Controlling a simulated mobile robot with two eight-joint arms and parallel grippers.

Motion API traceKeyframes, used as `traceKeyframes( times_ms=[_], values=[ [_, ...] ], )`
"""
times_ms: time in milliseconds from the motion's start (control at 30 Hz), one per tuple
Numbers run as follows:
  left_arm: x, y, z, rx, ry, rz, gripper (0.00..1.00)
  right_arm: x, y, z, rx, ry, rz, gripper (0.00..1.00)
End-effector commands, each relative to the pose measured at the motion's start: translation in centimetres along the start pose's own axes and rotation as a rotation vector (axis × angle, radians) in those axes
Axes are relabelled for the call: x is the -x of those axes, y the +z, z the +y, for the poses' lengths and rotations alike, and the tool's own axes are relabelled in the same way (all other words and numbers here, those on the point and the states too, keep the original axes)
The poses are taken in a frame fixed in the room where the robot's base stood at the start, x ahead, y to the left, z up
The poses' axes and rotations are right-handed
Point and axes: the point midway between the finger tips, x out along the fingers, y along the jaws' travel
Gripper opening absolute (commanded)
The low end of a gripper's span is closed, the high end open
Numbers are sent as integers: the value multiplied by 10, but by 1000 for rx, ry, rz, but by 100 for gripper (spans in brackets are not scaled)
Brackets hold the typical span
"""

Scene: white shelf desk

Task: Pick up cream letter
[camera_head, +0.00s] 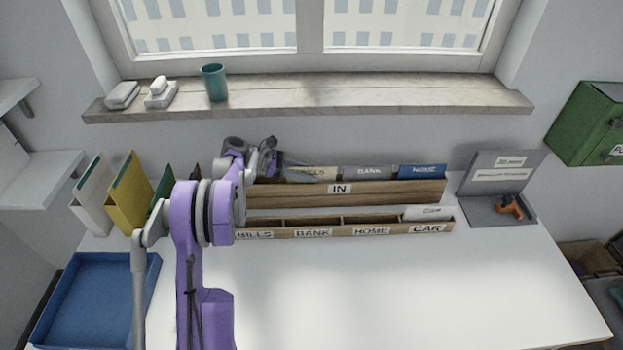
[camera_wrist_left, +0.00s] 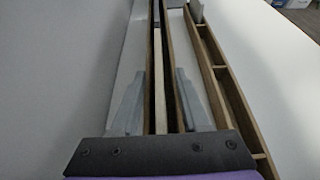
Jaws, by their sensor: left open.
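The cream letter (camera_head: 319,173) stands upright in the wooden IN holder (camera_head: 370,192), its top edge showing with text that seems to read "BILLS". In the left wrist view a thin cream edge (camera_wrist_left: 159,95) runs along the slot of the holder. My left gripper (camera_head: 298,168) is at the left part of the IN holder, beside the cream letter. In the left wrist view its two grey fingers (camera_wrist_left: 160,75) are apart, on either side of the holder and the cream edge. The lower part of the letter is hidden by the holder. My right gripper is not in view.
A grey BANK letter (camera_head: 368,172) and a blue HOME letter (camera_head: 422,170) stand right of the cream one. In front is a compartmented sorter (camera_head: 345,231) with a white letter (camera_head: 428,212) in CAR. A blue tray (camera_head: 75,300) is at left. The desk front is clear.

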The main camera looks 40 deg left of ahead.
Motion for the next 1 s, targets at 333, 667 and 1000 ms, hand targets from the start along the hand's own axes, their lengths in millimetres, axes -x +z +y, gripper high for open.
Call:
traceKeyframes(
  times_ms=[333, 667, 1000],
  values=[
    [1, 0, 0, 0, 0, 0, 7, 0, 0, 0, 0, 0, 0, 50],
    [1, 0, 0, 0, 0, 0, 0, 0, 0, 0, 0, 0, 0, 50],
    [4, 5, -3, 0, 0, 0, 0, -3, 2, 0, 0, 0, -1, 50]
  ],
)
